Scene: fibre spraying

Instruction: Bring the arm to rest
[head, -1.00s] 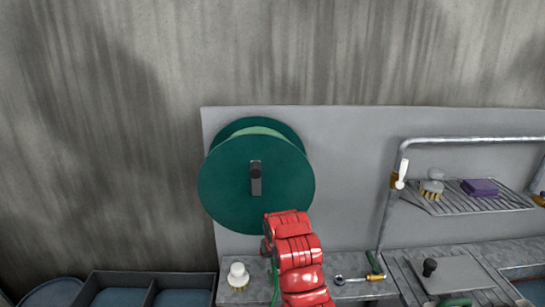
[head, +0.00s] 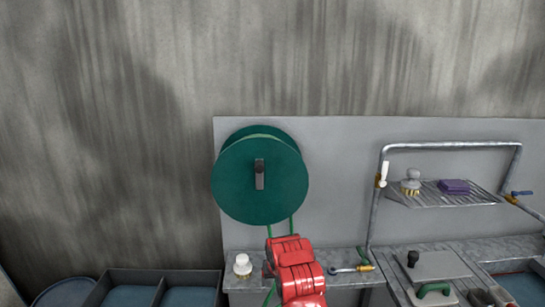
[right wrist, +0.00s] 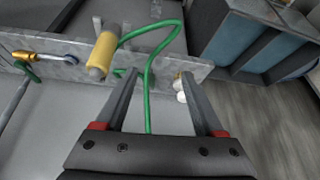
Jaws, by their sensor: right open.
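My right arm (head: 296,268), red, rises from the bottom of the head view in front of the counter, below the green hose reel (head: 232,188). Its gripper is hidden there by the arm. In the right wrist view my right gripper (right wrist: 162,78) is open, its two grey fingers apart with nothing held between them. A green hose (right wrist: 147,85) loops behind the fingers and runs to a yellow-and-grey cylindrical fitting (right wrist: 104,50) on the counter edge, left of the fingers. My left gripper is not in view.
Grey bins (head: 160,275) stand at lower left. A wire shelf (head: 440,200) holds a brush and purple sponge at right. Floor shows beside the bins.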

